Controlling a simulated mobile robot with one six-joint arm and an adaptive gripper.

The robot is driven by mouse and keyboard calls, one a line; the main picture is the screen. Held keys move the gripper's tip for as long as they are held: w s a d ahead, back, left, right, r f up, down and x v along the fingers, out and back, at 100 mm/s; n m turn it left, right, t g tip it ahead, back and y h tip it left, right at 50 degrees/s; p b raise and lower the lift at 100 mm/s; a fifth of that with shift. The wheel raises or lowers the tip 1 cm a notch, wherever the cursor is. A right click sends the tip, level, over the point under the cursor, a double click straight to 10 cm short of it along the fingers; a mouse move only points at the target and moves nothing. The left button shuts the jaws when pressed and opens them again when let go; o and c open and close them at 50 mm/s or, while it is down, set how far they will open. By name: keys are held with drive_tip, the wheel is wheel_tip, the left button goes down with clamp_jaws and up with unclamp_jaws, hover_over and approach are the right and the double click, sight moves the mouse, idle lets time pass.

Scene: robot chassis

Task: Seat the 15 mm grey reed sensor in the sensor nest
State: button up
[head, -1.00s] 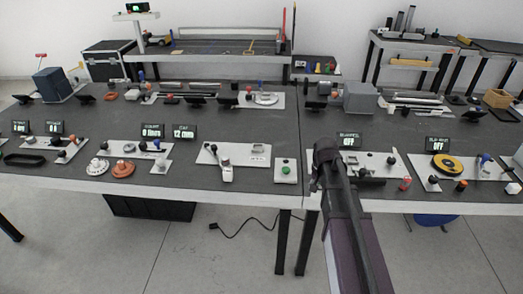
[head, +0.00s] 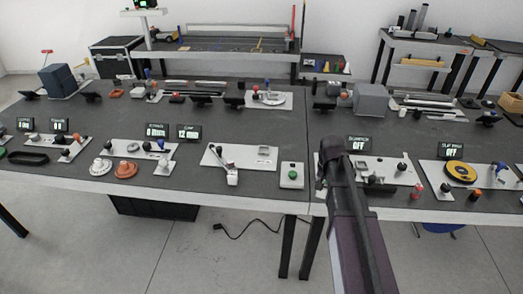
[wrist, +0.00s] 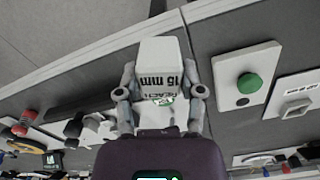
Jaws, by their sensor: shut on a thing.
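The grey reed sensor, a pale block marked "REACH 15 mm" (wrist: 160,62), is held between the fingers of my gripper (wrist: 160,88) in the wrist view. My gripper is shut on it from both sides. In the head view my gripper end (head: 328,152) is over the right table's front part, and my arm hides the sensor there. A small square frame, seemingly the sensor nest (wrist: 297,108), stands on a pale plate at the right edge of the wrist view. In the head view it appears left of my gripper (head: 264,151), apart from the sensor.
A pale plate with a green button (head: 291,173) lies between that nest plate and my gripper; the button also shows in the wrist view (wrist: 250,83). A plate with black knobs (head: 380,168) lies right of my gripper.

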drive_tip(key=shift+w+d, duration=0.2)
drive_tip(key=shift+w, duration=0.15)
drive_tip(key=shift+a, duration=0.25)
drive_tip(key=shift+a, duration=1.2)
drive_tip(key=shift+a, duration=0.1)
